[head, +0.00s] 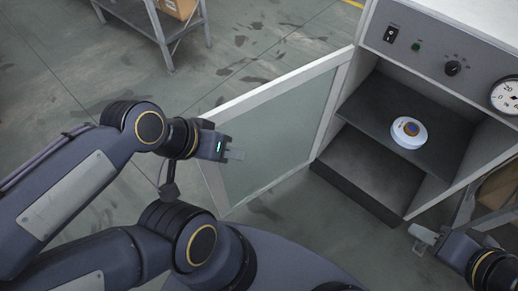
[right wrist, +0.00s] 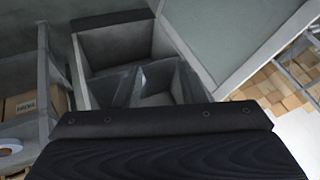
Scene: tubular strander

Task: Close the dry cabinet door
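The dry cabinet (head: 437,39) stands at the right in the head view, with a grey control panel above an open front. Its door (head: 280,130), a glass panel in a white frame, stands wide open and reaches out to the left. My left gripper (head: 237,155) is beside the door's free-edge side, overlapping it in the picture; contact and finger opening cannot be told. My right gripper (head: 421,238) is below the cabinet's front right corner, apart from the door, with nothing visible in it. Its fingers are too small to judge. The right wrist view shows no fingertips.
A white and orange round item (head: 408,132) lies on the cabinet's dark shelf (head: 375,110). A metal rack (head: 165,35) with a cardboard box stands at the back left. In the right wrist view, a shelf at the left holds a box (right wrist: 22,106). Floor beyond the door is clear.

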